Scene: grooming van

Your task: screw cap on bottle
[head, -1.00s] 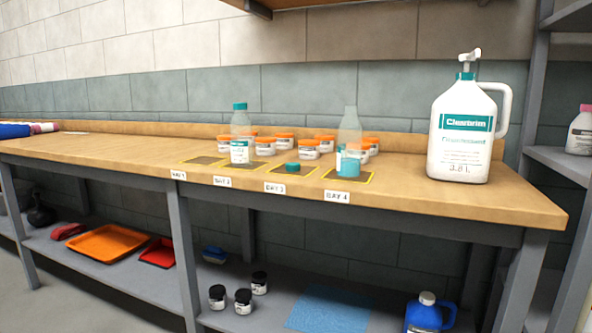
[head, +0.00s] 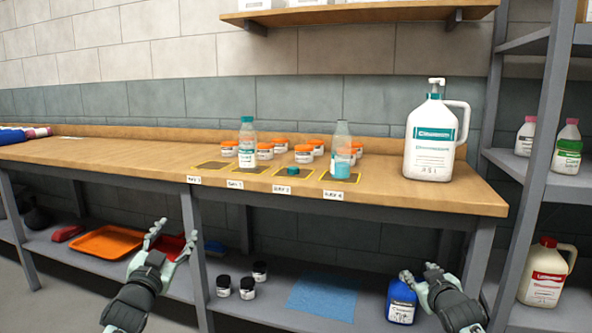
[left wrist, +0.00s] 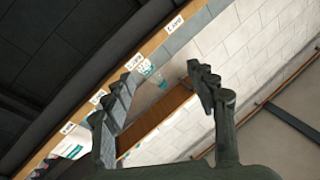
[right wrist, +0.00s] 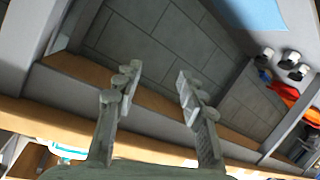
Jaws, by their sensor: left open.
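An uncapped clear bottle (head: 341,152) with blue liquid low inside stands upright on the BAY 4 mat. A loose teal cap (head: 290,170) lies on the BAY 3 mat to its left. A second bottle with a teal cap on it (head: 247,145) stands on the BAY 2 mat. My left gripper (head: 172,240) is open and empty, in front of and below the bench edge at left. My right gripper (head: 419,273) is low at the right, in front of the lower shelf; its fingers are apart and empty in the right wrist view (right wrist: 158,72). Neither gripper touches anything.
Several orange-lidded jars (head: 265,151) stand behind the bays. A large white pump jug (head: 432,140) stands at the bench's right. The BAY 1 mat (head: 214,165) is empty. The wooden bench (head: 110,158) is clear at left-centre. A grey shelf rack (head: 530,160) stands at the right.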

